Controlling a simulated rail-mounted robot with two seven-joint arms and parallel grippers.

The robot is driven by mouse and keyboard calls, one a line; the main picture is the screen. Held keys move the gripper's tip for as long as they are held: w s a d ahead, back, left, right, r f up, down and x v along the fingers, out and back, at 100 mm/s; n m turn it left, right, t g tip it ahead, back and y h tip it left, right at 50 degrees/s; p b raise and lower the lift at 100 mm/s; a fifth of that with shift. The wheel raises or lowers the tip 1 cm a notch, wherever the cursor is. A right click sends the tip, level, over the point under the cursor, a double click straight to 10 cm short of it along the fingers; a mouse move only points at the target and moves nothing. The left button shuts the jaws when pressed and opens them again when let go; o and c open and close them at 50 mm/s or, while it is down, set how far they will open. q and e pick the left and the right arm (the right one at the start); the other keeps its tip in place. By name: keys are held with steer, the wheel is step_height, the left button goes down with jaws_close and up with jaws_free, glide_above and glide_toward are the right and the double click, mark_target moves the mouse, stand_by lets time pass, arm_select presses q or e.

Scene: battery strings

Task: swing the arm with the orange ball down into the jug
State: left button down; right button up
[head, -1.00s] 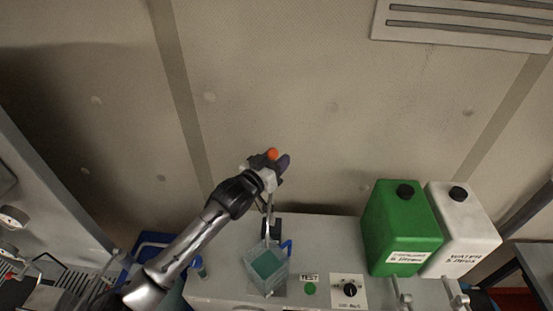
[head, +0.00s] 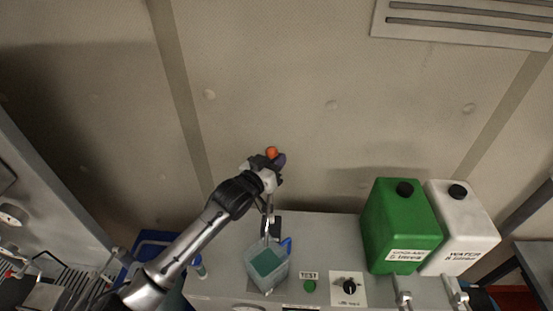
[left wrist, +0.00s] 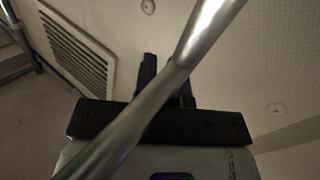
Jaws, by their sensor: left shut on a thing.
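The orange ball (head: 271,153) shows at the fingertips of my left gripper (head: 277,160), above the bench and against the wall. The left gripper is shut on the arm with the ball; its fingers hide much of the grip. In the left wrist view a metal rod (left wrist: 165,85) runs diagonally across, in front of the dark fingers (left wrist: 165,75). The clear jug (head: 267,267) with green liquid and a blue handle stands on the bench, below the gripper in the picture. A thin post rises behind the jug. My right gripper is not in view.
A green canister (head: 400,225) and a white canister (head: 462,230) stand at the right of the bench. A green TEST button (head: 309,286) and a black knob (head: 349,287) sit right of the jug. A blue bin (head: 150,245) is at the left.

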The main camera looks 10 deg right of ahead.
mark_target(269, 204)
arm_select(q)
steer(key=shift+s+a+r+h+b, duration=0.2)
steer(key=shift+s+r+h+b, duration=0.2)
steer(key=shift+s+r, duration=0.25)
steer(key=s+a+m+t+h+b, duration=0.2)
steer(key=s+m+h+b, duration=0.3)
steer(key=s, duration=0.5)
steer(key=b, duration=0.2)
steer(key=shift+r+b, duration=0.3)
steer(key=shift+r, duration=0.1)
steer(key=shift+s+a, duration=0.1)
steer(key=shift+s, duration=0.05)
steer(key=c, duration=1.2)
jaws_free()
steer(key=shift+f, duration=0.4)
